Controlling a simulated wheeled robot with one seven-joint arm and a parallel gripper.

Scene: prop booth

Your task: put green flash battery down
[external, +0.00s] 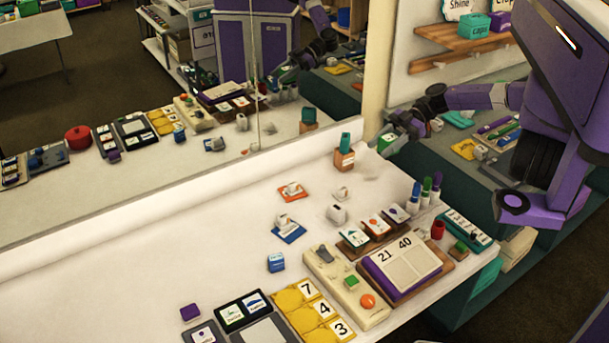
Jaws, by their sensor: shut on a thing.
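My gripper (394,135) reaches in from the right at the back of the white table, near the mirror's right edge. It is shut on a small dark green thing, which I take to be the green flash battery (386,142).
The white table (210,245) is bare at left and centre. Small cups (337,214) stand near the middle. The mirror (130,190) edges the back.

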